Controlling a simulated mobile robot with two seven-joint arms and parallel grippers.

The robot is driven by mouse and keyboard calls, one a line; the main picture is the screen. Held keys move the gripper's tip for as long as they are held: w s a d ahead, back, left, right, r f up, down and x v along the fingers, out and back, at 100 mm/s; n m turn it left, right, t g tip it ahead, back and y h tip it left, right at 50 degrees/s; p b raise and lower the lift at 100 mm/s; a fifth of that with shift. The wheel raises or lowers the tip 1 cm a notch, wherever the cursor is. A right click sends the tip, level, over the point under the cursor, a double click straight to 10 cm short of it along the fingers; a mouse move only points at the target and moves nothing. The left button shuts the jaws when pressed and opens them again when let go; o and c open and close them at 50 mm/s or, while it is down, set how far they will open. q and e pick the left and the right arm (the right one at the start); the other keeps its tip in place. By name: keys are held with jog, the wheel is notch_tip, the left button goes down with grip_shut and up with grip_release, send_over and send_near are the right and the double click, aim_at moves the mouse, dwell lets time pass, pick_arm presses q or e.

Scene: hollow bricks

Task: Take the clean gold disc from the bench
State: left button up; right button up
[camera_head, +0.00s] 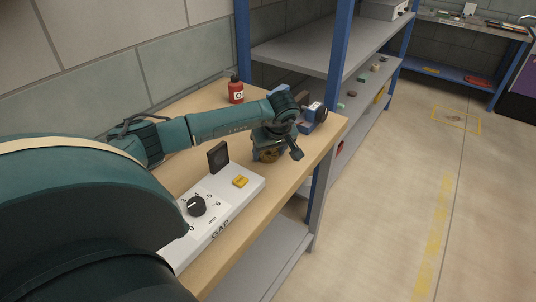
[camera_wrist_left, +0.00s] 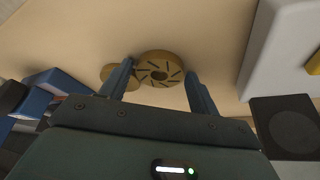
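In the left wrist view a gold disc with a centre hole and dark radial marks (camera_wrist_left: 160,68) lies on the wooden bench (camera_wrist_left: 75,40). A second, plainer gold disc (camera_wrist_left: 115,77) lies just left of it, partly hidden by a finger. My left gripper (camera_wrist_left: 158,72) is open, its fingers on either side of the marked disc, with nothing visibly gripped. In the head view the left gripper (camera_head: 280,150) is over the bench's front edge region, and gold (camera_head: 267,155) shows below it, mostly hidden. My right gripper is not in view.
A white gauge box with a dial and yellow button (camera_head: 222,205) and an upright dark plate (camera_head: 218,157) stand nearer on the bench. A red bottle (camera_head: 236,90) stands behind the arm. A blue device (camera_head: 313,118) sits just beyond the gripper, by the blue shelf post (camera_head: 340,45).

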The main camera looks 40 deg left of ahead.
pick_arm(q)
jog(key=c, duration=0.7)
jog(key=shift+r, duration=0.1)
